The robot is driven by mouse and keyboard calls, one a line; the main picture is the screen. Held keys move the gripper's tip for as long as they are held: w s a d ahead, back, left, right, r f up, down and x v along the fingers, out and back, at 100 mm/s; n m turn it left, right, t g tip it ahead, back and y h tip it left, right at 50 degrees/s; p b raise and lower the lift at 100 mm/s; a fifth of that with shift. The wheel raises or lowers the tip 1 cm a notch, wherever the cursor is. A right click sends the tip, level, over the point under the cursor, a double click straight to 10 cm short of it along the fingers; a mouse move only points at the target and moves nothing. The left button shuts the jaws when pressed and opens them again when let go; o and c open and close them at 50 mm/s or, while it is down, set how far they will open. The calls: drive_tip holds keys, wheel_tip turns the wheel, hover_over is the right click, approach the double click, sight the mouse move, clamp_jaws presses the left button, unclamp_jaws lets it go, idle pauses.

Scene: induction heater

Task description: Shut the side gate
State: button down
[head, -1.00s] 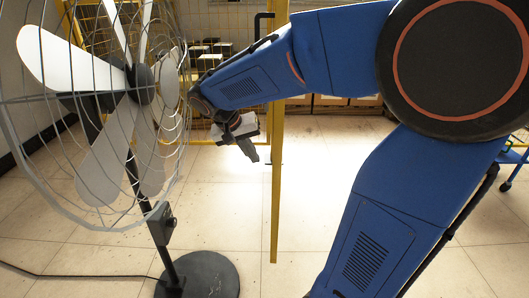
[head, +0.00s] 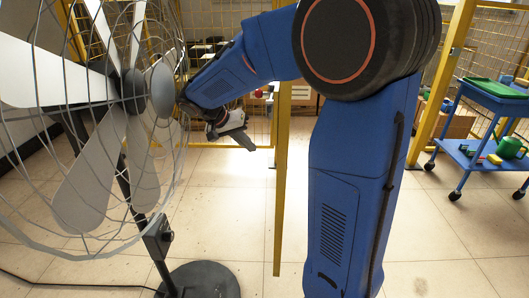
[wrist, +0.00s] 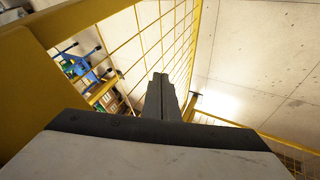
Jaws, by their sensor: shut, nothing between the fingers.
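The side gate appears to be the yellow-framed mesh panel whose upright yellow edge (head: 280,190) stands nearly edge-on in the head view, partly hidden behind my arm. In the wrist view a yellow mesh panel (wrist: 165,35) runs close along the left of my fingers; I cannot tell whether they touch it. My gripper (head: 246,142) is just left of the upright in the head view, tilted down and to the right. It is shut and empty, and its closed fingers also show in the wrist view (wrist: 162,88).
A large caged fan (head: 130,90) on a round black base (head: 205,280) stands close on the left, with a cable on the floor. A blue cart (head: 490,100) with a green tray stands at the right. Tiled floor between is clear.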

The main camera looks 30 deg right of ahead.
drive_tip(key=s+d+f, duration=0.2)
drive_tip(key=d+f, duration=0.5)
drive_tip(key=d, duration=0.2)
drive_tip(key=shift+s+f, duration=0.3)
drive_tip(key=shift+f, duration=0.05)
